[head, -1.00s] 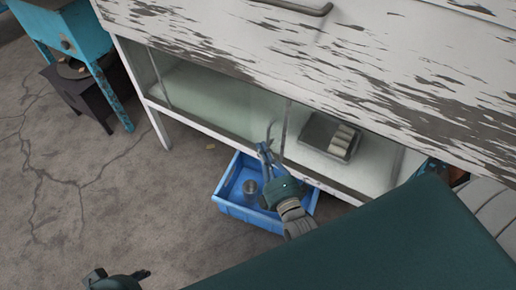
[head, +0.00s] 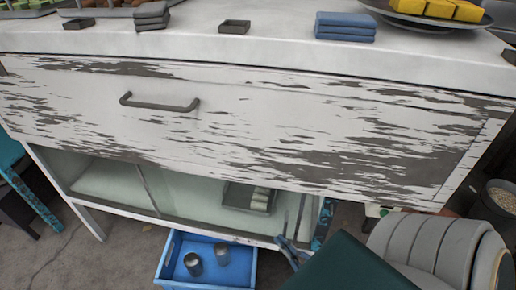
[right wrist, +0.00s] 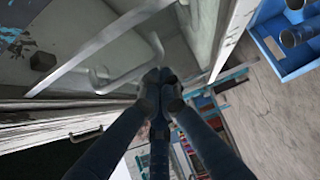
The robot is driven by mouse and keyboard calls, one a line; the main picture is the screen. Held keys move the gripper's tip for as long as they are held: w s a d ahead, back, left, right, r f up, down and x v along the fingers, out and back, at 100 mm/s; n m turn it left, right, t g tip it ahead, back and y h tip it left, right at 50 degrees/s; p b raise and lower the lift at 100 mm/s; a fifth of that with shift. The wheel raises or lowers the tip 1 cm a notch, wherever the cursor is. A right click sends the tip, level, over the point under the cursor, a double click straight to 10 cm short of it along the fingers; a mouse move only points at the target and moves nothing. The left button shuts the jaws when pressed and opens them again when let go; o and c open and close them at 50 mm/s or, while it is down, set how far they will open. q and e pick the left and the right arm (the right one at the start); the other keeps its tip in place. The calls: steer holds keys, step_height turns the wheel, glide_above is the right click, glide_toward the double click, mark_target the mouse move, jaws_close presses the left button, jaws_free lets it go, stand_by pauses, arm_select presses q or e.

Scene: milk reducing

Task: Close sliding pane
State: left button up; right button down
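The white cabinet (head: 225,115) has a lower glass-fronted compartment. A sliding pane (head: 190,195) covers part of its front; its handle (head: 299,212) stands near the compartment's right end. A dark tray (head: 232,206) with pale blocks sits inside, left of the handle. My right gripper (head: 290,245) is low at the right end of the compartment. In the right wrist view its fingers (right wrist: 158,78) are together, beside the curved pane handle (right wrist: 118,82); they seem to touch it, but a grip on it is not clear. My left gripper is out of view.
A blue crate (head: 245,276) with two metal cans stands on the floor under the cabinet's front. The drawer handle (head: 160,103) sticks out above. Folded cloths (head: 345,25) and trays lie on top. A grey ribbed object (head: 430,250) is close at the right.

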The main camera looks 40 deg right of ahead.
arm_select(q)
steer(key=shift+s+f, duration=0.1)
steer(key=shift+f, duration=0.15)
arm_select(e)
steer(key=s+d, duration=0.1)
steer(key=s, duration=0.1)
steer(key=s+d, duration=0.2)
steer(key=shift+s+d, duration=0.2)
steer(key=shift+d, duration=0.05)
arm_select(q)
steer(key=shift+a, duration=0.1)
